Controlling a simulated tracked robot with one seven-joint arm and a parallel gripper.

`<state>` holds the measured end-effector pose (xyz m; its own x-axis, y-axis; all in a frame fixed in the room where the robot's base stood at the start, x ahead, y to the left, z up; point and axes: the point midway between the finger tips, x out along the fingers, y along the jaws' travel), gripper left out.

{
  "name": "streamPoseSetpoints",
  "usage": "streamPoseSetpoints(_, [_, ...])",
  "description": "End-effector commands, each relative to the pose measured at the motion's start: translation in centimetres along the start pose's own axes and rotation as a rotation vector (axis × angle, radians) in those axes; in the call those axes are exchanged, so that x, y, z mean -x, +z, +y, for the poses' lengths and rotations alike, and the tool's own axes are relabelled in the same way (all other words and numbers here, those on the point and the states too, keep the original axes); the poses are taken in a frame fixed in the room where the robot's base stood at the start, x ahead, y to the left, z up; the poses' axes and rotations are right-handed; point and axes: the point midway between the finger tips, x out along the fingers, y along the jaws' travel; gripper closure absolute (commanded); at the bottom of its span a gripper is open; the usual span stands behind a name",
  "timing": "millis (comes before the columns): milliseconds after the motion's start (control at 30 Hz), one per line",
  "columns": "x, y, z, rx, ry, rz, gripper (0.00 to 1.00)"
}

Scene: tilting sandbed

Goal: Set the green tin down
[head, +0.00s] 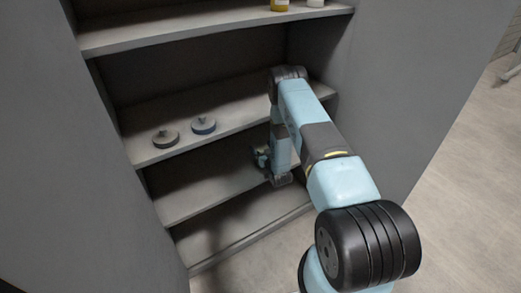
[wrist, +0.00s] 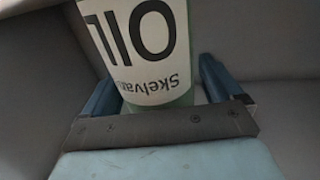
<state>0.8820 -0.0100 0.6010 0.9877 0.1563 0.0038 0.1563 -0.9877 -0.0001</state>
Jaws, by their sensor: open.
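The green tin (wrist: 150,50) has a white label reading "OIL" and fills the upper middle of the wrist view. My gripper (wrist: 160,88) is open, with one blue finger on each side of the tin. A gap shows beside the right finger; the left finger is close to the tin, and I cannot tell if it touches. The tin's far end is cut off by the frame. In the head view my gripper (head: 262,158) is low in the shelf unit, above a lower shelf (head: 190,196). The tin cannot be made out there, and what bears it is not clear.
Two round, flat grey-blue things, one left (head: 165,138) and one right (head: 203,125), lie on the middle shelf (head: 150,112). A yellow container (head: 279,5) and a white one (head: 315,3) stand on the top shelf. Side panels flank the shelves. The lower shelf's left part is clear.

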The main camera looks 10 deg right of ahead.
Motion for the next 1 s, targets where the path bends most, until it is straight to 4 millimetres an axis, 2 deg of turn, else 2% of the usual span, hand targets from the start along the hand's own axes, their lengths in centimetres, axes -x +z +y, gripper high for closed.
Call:
streamPoseSetpoints(167, [0.2, 0.4, -0.1, 0.0, 0.0, -0.009, 0.07])
streamPoseSetpoints(367, [0.2, -1.1, -0.1, 0.0, 0.0, -0.007, 0.07])
streamPoseSetpoints(800, [8.7, -0.9, 0.0, -0.002, 0.001, -0.007, 0.07])
streamPoseSetpoints(1000, [11.2, -1.0, 0.0, 0.0, 0.001, -0.005, 0.07])
